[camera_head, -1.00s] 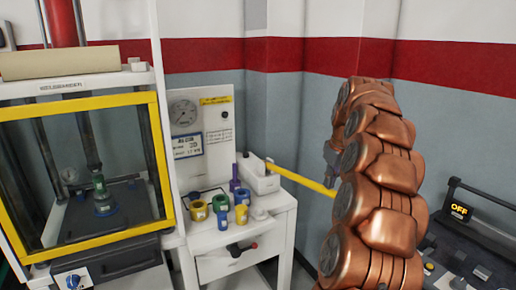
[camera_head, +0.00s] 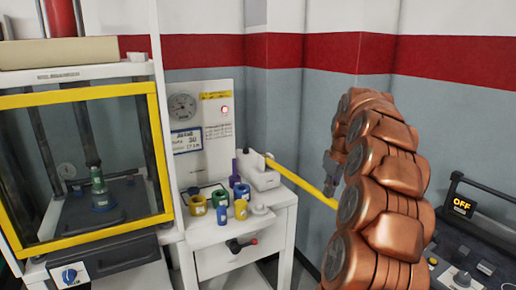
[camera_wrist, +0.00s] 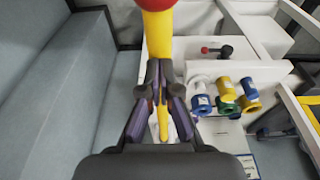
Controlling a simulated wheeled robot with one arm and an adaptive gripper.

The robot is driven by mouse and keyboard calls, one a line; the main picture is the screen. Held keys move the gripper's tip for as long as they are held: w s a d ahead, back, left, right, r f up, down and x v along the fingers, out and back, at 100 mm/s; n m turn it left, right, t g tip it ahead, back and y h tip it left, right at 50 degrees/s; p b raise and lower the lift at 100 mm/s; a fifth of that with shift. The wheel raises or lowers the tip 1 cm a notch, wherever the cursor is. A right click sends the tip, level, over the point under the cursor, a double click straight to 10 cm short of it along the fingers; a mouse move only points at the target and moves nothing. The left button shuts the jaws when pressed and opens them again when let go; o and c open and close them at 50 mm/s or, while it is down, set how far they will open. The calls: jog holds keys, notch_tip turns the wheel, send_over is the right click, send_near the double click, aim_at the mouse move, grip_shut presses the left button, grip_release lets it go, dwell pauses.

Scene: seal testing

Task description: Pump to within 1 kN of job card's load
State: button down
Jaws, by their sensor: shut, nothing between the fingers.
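The hand pump (camera_head: 262,178) stands on the white cabinet, with its yellow lever (camera_head: 300,183) sloping down to the right. My gripper (camera_wrist: 160,68) is shut and empty, its fingertips over the lever (camera_wrist: 157,40); whether they touch it I cannot tell. In the head view my gripper (camera_head: 332,172) is partly hidden by my arm, beside the lever's outer end. A round gauge (camera_head: 182,107) and a blue-edged card (camera_head: 187,141) are on the white panel; the needle and most print are too small to read. A red lamp (camera_head: 225,110) glows on the panel.
A press with a yellow-framed guard (camera_head: 80,98) stands at left, a specimen (camera_head: 100,194) under its rod. Several coloured rings (camera_head: 198,205) crowd the cabinet top. Walls close in behind the pump.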

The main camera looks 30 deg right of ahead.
notch_tip(320, 180, down, 8)
jog(key=b, duration=0.4)
jog(key=shift+s, duration=0.2)
dwell(0.4)
jog(key=r+p, duration=0.2)
jog(key=r, duration=0.2)
jog(key=r+p, duration=0.2)
jog(key=r, duration=0.3)
jog(key=r+p, duration=0.2)
jog(key=r, duration=0.2)
jog(key=shift+w+r, duration=0.2)
jog(key=shift+w, duration=0.1)
jog(key=shift+f, duration=0.2)
jog(key=shift+s+f+b, duration=0.15)
jog(key=shift+f+b, duration=1.35)
jog(key=shift+f, duration=1.15)
jog(key=shift+s+f+b, duration=0.15)
jog(key=shift+f+b, duration=1.3)
jog(key=shift+f, duration=1.2)
jog(key=shift+f+b, duration=0.65)
jog(key=shift+f, duration=0.6)
jog(key=shift+r, duration=0.15)
